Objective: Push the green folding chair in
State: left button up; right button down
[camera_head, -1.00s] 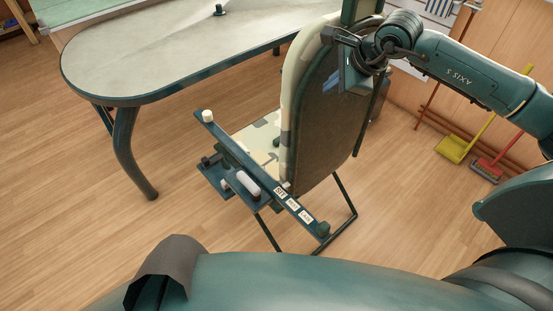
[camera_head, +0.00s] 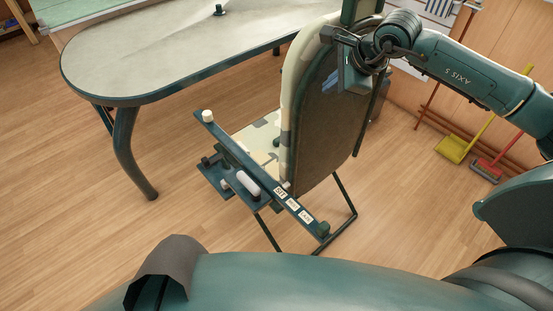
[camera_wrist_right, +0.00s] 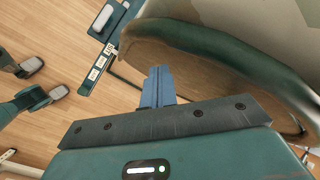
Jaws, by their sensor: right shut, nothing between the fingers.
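The green folding chair (camera_head: 318,130) stands upright in the middle of the head view. Its dark back faces me, and its patterned seat (camera_head: 262,140) is on the far side, partly hidden. My right gripper (camera_head: 332,83) is at the upper part of the chair's back, its blue fingers shut with nothing between them. In the right wrist view the shut fingers (camera_wrist_right: 158,84) point towards the chair's back (camera_wrist_right: 200,62); I cannot tell whether they touch it. My left gripper is not in view.
A table (camera_head: 150,50) with a rounded end and dark legs stands beyond the chair, to the left. A yellow dustpan (camera_head: 452,149) and a red one (camera_head: 487,168) are by the wall at the right. The wooden floor left of the chair is clear.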

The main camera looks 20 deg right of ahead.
jog(key=w+a, duration=0.3)
jog(key=w, duration=0.5)
jog(key=shift+a+b, duration=0.3)
jog(key=shift+b, duration=0.05)
dwell(0.8)
jog(key=shift+r, duration=0.1)
jog(key=shift+w, duration=0.1)
jog(key=w+a+b, duration=0.1)
jog(key=w+a, duration=0.2)
jog(key=w, duration=0.5)
jog(key=shift+w+a, duration=0.15)
jog(key=shift+a, duration=0.1)
dwell(1.0)
jog(key=p+v, duration=0.3)
jog(key=v, duration=0.3)
jog(key=shift+r, duration=0.4)
dwell(0.6)
